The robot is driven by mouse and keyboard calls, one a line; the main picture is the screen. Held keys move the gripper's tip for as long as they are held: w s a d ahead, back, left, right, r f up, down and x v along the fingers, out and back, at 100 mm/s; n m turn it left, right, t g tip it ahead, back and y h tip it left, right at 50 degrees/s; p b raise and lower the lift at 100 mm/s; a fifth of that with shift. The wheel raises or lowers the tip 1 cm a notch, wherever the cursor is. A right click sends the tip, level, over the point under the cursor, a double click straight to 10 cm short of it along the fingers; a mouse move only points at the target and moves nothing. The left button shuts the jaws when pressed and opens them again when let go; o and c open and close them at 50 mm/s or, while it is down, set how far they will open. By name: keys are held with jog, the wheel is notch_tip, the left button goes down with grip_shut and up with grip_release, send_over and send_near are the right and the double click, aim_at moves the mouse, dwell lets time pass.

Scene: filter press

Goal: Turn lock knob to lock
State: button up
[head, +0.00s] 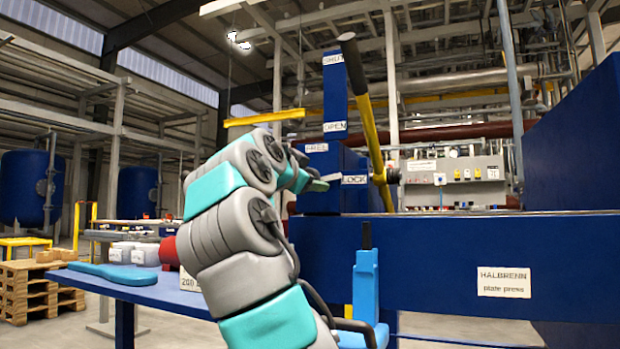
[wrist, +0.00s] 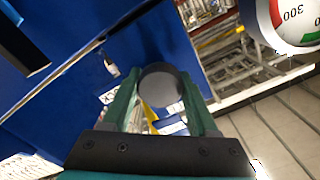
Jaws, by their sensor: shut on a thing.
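The lock knob (wrist: 161,86) is a dark round knob. In the wrist view it sits between the two green fingers of my gripper (wrist: 161,95), which is shut on it. In the head view my gripper (head: 318,184) is at the blue press housing, between the FREE label (head: 316,148) above and the LOCK label (head: 355,180) to the right. My arm and gripper hide the knob there, so I cannot tell which label it points to.
A yellow lever (head: 371,130) with a black end rises right of the blue post marked SHUT (head: 333,58) and OPEN (head: 335,126). A blue press beam (head: 430,255) runs rightward. A blue table (head: 150,290) stands left. A round gauge (wrist: 293,20) shows in the wrist view.

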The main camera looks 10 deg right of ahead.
jog(key=shift+m, duration=0.9)
jog(key=o, duration=1.4)
jog(key=shift+c, duration=0.2)
jog(key=shift+s, duration=0.1)
jog(key=v, duration=0.7)
jog(key=shift+s+a, duration=0.2)
jog(key=shift+s, duration=0.05)
